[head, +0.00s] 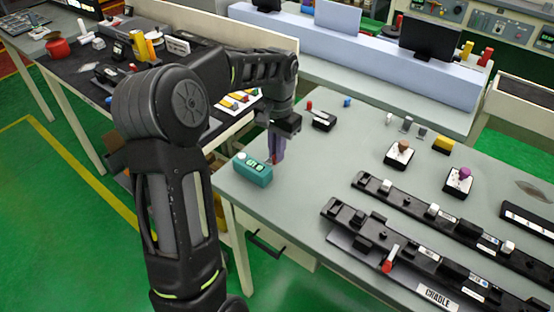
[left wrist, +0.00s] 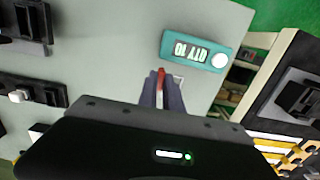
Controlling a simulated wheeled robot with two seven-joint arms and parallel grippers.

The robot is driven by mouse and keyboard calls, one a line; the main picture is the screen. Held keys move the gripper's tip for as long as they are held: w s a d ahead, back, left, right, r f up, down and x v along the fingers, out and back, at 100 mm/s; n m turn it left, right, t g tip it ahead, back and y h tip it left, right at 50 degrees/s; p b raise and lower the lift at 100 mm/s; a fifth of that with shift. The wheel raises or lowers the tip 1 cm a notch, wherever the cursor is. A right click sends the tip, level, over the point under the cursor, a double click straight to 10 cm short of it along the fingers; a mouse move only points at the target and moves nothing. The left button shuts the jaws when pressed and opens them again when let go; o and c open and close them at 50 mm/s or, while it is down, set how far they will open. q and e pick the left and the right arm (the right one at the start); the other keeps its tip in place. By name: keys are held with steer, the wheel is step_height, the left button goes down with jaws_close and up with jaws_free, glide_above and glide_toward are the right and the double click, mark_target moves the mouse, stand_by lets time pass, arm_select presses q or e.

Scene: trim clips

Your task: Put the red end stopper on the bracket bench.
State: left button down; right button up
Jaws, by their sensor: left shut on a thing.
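My left gripper (head: 276,155) points down over the near left corner of the grey table (head: 290,205), close to the teal counter box. It is shut on a small red piece, which looks like the red end stopper (left wrist: 161,78); it shows between the fingertips in the left wrist view, and the fingers hide most of it. A bit of red also shows at the fingertips in the head view. I cannot tell whether it touches the table. No label shows which surface is the bracket bench. My right gripper is not in view.
The teal counter box (head: 252,170) stands just left of the gripper, also in the left wrist view (left wrist: 196,52). Black rails and a cradle (head: 436,297) lie at the right. A dark-topped bench (head: 85,70) with several parts is at the left, past a gap.

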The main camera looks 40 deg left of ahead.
arm_select(q)
steer(key=shift+f+p, duration=0.3)
steer(key=shift+f, duration=1.6)
steer(key=shift+f, duration=0.2)
steer(key=c, duration=1.5)
jaws_free()
steer(key=shift+r, duration=0.1)
steer(key=r, duration=1.2)
steer(key=shift+w+r, duration=0.15)
steer(key=shift+w, duration=0.05)
